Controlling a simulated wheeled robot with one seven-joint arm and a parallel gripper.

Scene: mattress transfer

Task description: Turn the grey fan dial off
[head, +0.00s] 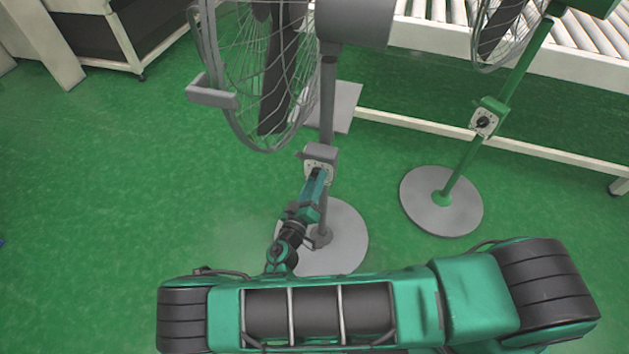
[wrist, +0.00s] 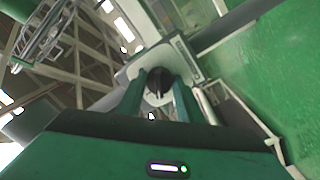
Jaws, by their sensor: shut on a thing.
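The grey fan (head: 327,95) stands on a round grey base (head: 345,245) in the middle of the head view. Its control box (head: 320,153) sits on the pole with a pale dial plate. My gripper (head: 320,175) reaches up to this plate from below and covers the dial in the head view. In the wrist view the dark dial knob (wrist: 158,82) sits on the pale plate (wrist: 140,68). The two green fingers of my gripper (wrist: 158,92) are closed on either side of the knob. The knob's pointer setting cannot be read.
A green fan (head: 460,160) with its own black dial (head: 484,122) stands to the right on a grey base. A roller conveyor (head: 440,35) runs behind both fans. The grey fan's wire cage (head: 225,80) overhangs at upper left. Green floor is clear at left.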

